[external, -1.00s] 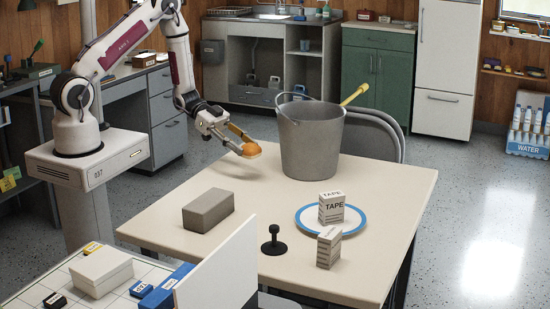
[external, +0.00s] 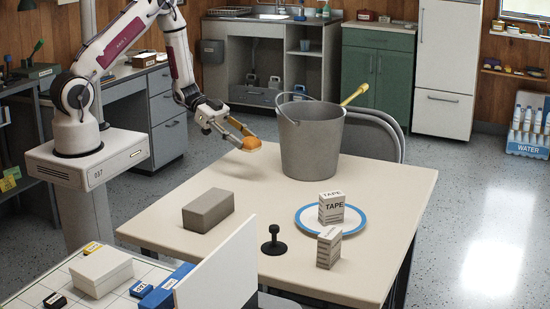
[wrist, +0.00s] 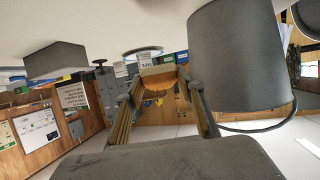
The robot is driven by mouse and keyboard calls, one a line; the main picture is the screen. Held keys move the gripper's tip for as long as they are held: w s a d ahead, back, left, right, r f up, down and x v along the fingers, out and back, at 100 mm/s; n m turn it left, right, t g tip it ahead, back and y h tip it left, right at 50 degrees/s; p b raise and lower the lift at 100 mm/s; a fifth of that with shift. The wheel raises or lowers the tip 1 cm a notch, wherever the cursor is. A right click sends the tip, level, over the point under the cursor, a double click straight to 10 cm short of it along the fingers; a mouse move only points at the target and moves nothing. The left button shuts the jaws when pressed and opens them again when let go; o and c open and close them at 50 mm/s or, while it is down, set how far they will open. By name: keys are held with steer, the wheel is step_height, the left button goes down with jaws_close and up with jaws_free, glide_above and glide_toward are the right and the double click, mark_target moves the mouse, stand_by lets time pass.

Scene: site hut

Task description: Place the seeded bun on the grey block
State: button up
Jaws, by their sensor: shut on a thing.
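The seeded bun (external: 251,144) is orange-brown and held in the air above the back left part of the table, left of the bucket. My gripper (external: 243,139) is shut on it. In the wrist view the bun (wrist: 158,78) sits between the two fingertips (wrist: 158,92); its seeds are too small to make out. The grey block (external: 208,210) lies flat on the table's left part, nearer the external camera than the bun, with a bare top. It also shows at the left in the wrist view (wrist: 56,62).
A grey metal bucket (external: 311,147) stands close to the right of my gripper. A blue-rimmed plate (external: 306,222) bears a tape box, and another box (external: 329,247) stands in front. A black stamp-like piece (external: 273,241) stands right of the block. Table between block and bucket is clear.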

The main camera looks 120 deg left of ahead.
steer(key=shift+w+d+r, duration=0.1)
steer(key=shift+w+d, duration=0.3)
steer(key=shift+d, duration=0.05)
steer(key=w+d+r+m+g+h, duration=0.1)
steer(key=d+r+m+h, duration=0.2)
steer(key=d, duration=0.9)
steer(key=w+d+r+m+g+h, duration=0.1)
steer(key=d+r+m+g+h, duration=0.1)
steer(key=d, duration=1.1)
steer(key=shift+d+r+m+g+h, duration=0.3)
steer(key=shift+r+m+h, duration=0.25)
steer(key=shift+m+h, duration=0.15)
steer(key=shift+f, duration=0.1)
glide_above(206, 195)
steer(key=shift+s+f, duration=0.1)
steer(key=shift+f, duration=2.75)
steer(key=shift+f, duration=0.15)
